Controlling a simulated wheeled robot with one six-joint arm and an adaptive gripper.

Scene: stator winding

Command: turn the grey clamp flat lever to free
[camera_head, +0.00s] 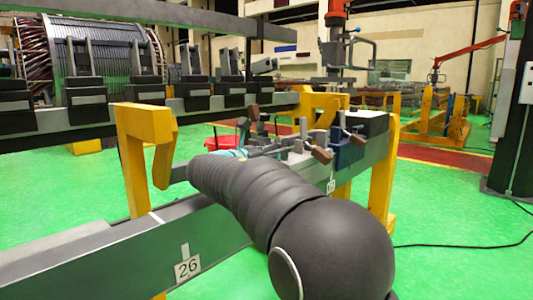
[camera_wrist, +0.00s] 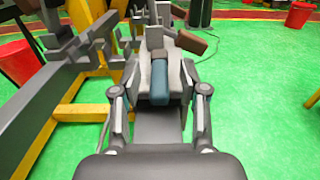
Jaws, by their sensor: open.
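In the wrist view, my gripper (camera_wrist: 159,72) points forward with its two fingers apart. A grey clamp part (camera_wrist: 155,40) with a flat, blue-ended lever (camera_wrist: 160,84) shows between and beyond the fingers. I cannot tell whether a finger touches it. A brown handle (camera_wrist: 190,42) sticks out just right of the clamp. In the head view, my arm covers much of the clamp area. Grey clamps (camera_head: 298,143) with brown handles (camera_head: 318,153) stand on the beam beyond the arm. My gripper is mostly hidden there.
A long grey beam (camera_head: 90,265) with a "26" label runs under my arm, between yellow posts (camera_head: 146,135). A dark blue block (camera_head: 347,148) sits on it at right. A second rail with black blocks (camera_head: 87,95) stands behind. Green floor (camera_head: 455,200) is open at right.

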